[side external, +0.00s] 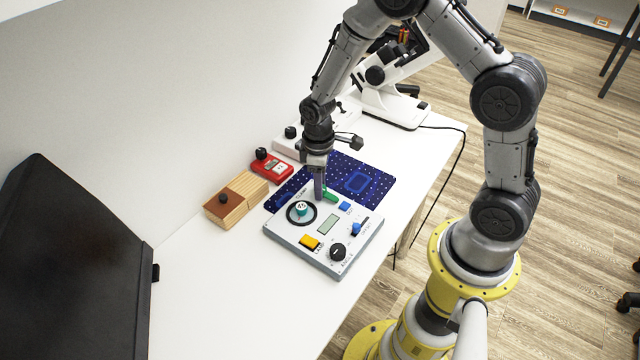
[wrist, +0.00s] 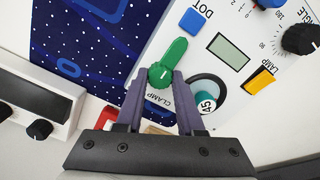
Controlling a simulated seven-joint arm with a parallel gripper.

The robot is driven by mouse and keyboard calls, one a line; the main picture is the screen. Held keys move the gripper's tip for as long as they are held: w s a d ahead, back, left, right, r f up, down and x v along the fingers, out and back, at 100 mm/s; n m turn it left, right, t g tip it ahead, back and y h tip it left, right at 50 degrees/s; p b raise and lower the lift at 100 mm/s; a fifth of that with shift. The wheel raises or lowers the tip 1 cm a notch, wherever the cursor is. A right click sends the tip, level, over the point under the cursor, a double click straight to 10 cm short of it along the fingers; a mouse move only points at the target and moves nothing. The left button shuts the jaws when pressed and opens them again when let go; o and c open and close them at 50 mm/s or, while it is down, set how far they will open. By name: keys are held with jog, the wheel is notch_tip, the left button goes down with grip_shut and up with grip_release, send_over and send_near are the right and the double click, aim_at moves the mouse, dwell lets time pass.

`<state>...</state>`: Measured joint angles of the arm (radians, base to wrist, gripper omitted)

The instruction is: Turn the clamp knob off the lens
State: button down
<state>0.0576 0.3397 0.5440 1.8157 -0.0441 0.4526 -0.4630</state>
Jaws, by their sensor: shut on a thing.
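The clamp knob is green, with a round hub and a lever, and sits at the edge of the white instrument panel (side external: 283,240). My gripper (side external: 319,197) points down and is shut on the clamp knob (wrist: 163,75). In the wrist view the fingers (wrist: 164,82) stand on both sides of the hub, and the lever points up and right, away from the lens ring. In the side view the lever (side external: 330,195) shows just right of my fingers. The lens seems to be the dark ring (wrist: 222,88) with a teal piece marked 45 (wrist: 206,101), which also shows in the side view (side external: 301,208).
The panel also carries a blue DOT button (side external: 345,206), a small display (side external: 328,224), a yellow button (side external: 309,242) and a black knob (side external: 338,251). A dark blue mat (side external: 375,178) lies beneath. A wooden block (side external: 240,192), a red box (side external: 276,169) and a microscope (side external: 393,104) stand nearby.

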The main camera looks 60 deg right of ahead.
jog(key=c, duration=0.5)
grip_release()
notch_tip(320, 180, up, 14)
jog(key=shift+a+f, duration=0.1)
jog(key=shift+a, duration=0.05)
jog(key=s+a+r+m+t, duration=0.15)
jog(key=s+r, duration=0.25)
jog(key=r, duration=0.4)
jog(key=s+r+n+t, duration=0.1)
jog(key=s+r+t, duration=0.2)
jog(key=s+r, duration=0.3)
jog(key=s+m, duration=0.1)
jog(key=s, duration=0.2)
jog(key=s+m+t, duration=0.1)
jog(key=s+m, duration=0.1)
jog(key=s, duration=0.2)
jog(key=s+m, duration=0.1)
jog(key=s, duration=0.2)
jog(key=shift+s+a+f+m, duration=0.25)
jog(key=shift+s+a+m, duration=0.05)
jog(key=shift+a+m, duration=0.1)
